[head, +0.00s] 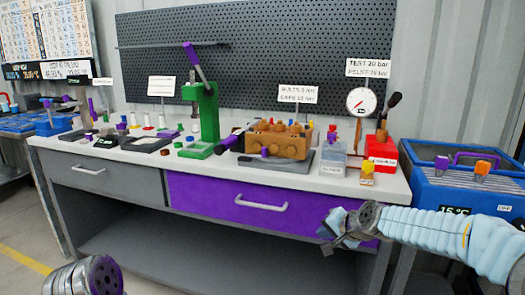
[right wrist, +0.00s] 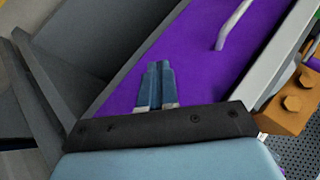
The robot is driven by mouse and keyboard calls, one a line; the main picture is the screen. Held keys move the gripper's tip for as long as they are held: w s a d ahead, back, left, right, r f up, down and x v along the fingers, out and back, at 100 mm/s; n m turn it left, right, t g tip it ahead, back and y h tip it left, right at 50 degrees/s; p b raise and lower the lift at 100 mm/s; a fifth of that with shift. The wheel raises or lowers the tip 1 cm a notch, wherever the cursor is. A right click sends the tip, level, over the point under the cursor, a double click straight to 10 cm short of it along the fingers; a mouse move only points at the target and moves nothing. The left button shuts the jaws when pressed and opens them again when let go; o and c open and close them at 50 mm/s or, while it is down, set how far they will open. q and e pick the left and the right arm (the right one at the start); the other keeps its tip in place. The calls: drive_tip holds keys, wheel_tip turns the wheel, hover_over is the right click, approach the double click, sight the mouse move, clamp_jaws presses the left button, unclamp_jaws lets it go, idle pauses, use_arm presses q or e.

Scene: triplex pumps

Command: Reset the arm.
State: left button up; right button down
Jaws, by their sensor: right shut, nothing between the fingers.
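My right gripper (head: 333,231) is in front of the right end of the purple drawer (head: 225,201), below the tabletop edge. Its arm comes in from the right in a light blue sleeve. In the right wrist view the two blue fingers (right wrist: 156,86) lie close together, shut and empty, with the purple drawer front behind them. My left arm shows only as a rounded grey link at the bottom left of the head view. Its gripper is out of view.
The workbench (head: 330,176) carries a green press (head: 203,115), a brown pump block (head: 280,139), a gauge (head: 361,101) and a red box (head: 381,150). A blue cooler (head: 455,190) stands at the right. The drawer handle (head: 260,204) is left of my right gripper.

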drive_tip(key=s+a+f+n+g, duration=0.15)
drive_tip(key=s+f, duration=0.25)
drive_tip(key=f, duration=0.5)
drive_tip(key=s+a+f+n+g, duration=0.15)
drive_tip(key=s+f, duration=0.25)
drive_tip(key=f, duration=0.6)
drive_tip(key=s+a+f+g, duration=0.1)
drive_tip(key=s+f+g, duration=0.1)
drive_tip(key=s+f, duration=0.5)
drive_tip(key=s+a+f+n+g, duration=0.2)
drive_tip(key=s+f+g, duration=0.1)
drive_tip(key=s+f, duration=1)
drive_tip(key=s, duration=0.4)
drive_tip(key=shift+a+f+n, duration=0.15)
drive_tip(key=shift+a+n, duration=0.05)
drive_tip(key=shift+n, duration=0.2)
